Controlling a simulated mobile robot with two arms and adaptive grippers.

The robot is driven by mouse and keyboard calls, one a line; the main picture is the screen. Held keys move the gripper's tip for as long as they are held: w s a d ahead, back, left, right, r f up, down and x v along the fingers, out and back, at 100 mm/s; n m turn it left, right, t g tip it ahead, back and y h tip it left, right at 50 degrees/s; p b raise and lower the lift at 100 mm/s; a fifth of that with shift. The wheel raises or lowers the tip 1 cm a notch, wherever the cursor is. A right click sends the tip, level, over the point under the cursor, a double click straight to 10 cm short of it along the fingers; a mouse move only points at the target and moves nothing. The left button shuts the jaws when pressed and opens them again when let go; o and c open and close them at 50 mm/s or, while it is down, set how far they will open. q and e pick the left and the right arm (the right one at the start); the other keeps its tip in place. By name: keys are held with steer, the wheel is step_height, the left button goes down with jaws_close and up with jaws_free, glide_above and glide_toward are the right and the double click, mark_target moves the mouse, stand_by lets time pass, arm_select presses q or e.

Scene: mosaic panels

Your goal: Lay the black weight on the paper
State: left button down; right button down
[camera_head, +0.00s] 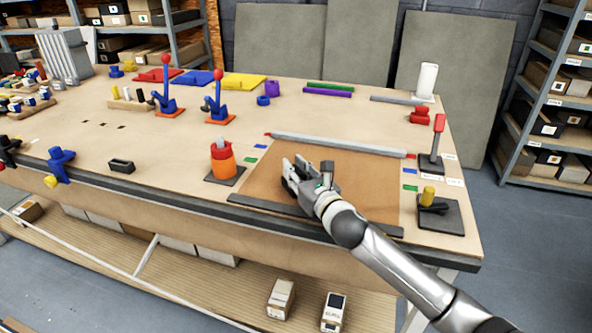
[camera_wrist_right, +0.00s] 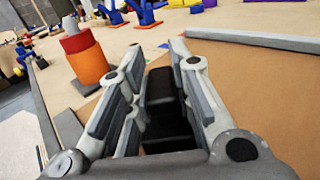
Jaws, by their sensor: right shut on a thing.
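My right gripper (camera_head: 302,178) is over the left part of the brown paper (camera_head: 378,185) in the head view. In the right wrist view its fingers (camera_wrist_right: 160,75) are shut on the black weight (camera_wrist_right: 161,92), a dark block between the pads. The gripper hides the weight in the head view, and I cannot tell whether it touches the paper. The paper also shows on the right of the wrist view (camera_wrist_right: 265,95). My left gripper is not in view.
A grey bar (camera_head: 330,144) lies along the paper's far edge, and a dark strip (camera_head: 268,206) along its near edge. An orange-red cylinder (camera_head: 222,160) stands left of the paper. A red-handled lever (camera_head: 438,140) and a yellow-knobbed block (camera_head: 440,212) stand at right.

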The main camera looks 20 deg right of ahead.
steer(key=shift+r, duration=0.25)
steer(key=c, duration=1.7)
jaws_free()
steer(key=shift+f, duration=0.35)
steer(key=shift+c, duration=0.2)
steer(key=o, duration=0.4)
steer(key=shift+s+r, duration=0.1)
steer(key=shift+o, duration=0.2)
steer(key=shift+r, duration=0.1)
steer(key=shift+s, duration=0.15)
steer(key=s, duration=0.3)
steer(key=s+d+b, duration=0.1)
steer(key=s, duration=0.3)
steer(key=s+d, duration=0.1)
steer(key=s, duration=0.3)
steer(key=shift+s+d, duration=0.1)
steer(key=shift+s, duration=0.15)
